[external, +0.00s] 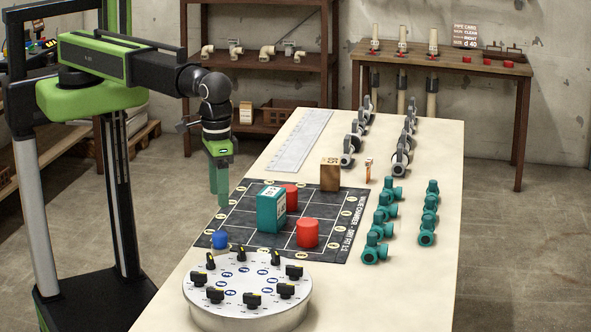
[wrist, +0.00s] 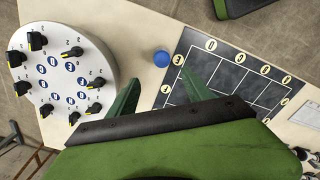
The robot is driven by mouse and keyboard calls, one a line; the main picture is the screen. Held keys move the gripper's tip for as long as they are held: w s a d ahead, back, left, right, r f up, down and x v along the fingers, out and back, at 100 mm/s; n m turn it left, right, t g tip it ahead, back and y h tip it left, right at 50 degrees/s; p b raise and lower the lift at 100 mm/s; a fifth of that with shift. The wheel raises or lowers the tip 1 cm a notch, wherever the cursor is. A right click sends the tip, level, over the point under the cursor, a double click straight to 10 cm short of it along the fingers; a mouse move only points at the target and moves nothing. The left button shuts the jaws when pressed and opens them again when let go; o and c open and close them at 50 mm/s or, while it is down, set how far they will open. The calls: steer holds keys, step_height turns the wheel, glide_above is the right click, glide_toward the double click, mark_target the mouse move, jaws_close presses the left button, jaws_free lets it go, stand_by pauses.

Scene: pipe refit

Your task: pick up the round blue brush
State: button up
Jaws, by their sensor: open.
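A small round blue piece (external: 220,239), which I take for the round blue brush, sits at the near left corner of the dark grid mat (external: 340,222). It also shows in the wrist view as a blue disc (wrist: 162,58), just off the mat's corner. My gripper (external: 220,200) points down above the table's left edge, behind the blue piece and apart from it. In the wrist view my gripper (wrist: 160,82) has its two green fingers spread, with nothing between them. The blue piece lies beyond the fingertips.
A round silver dial plate (external: 246,292) with several black knobs stands close in front of the blue piece. A teal block (external: 271,209) and red cylinders (external: 307,233) stand on the mat. Teal valves (external: 376,245) and grey fittings (external: 349,148) line the right side.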

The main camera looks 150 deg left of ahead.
mark_target(220, 232)
step_height(220, 232, down, 7)
steer(key=b, duration=0.5)
steer(key=shift+f+b, duration=0.2)
steer(key=shift+b, duration=0.1)
steer(key=f+b, duration=0.5)
steer(key=shift+s+f, duration=0.15)
steer(key=shift+s, duration=0.1)
steer(key=shift+r, duration=0.2)
jaws_close()
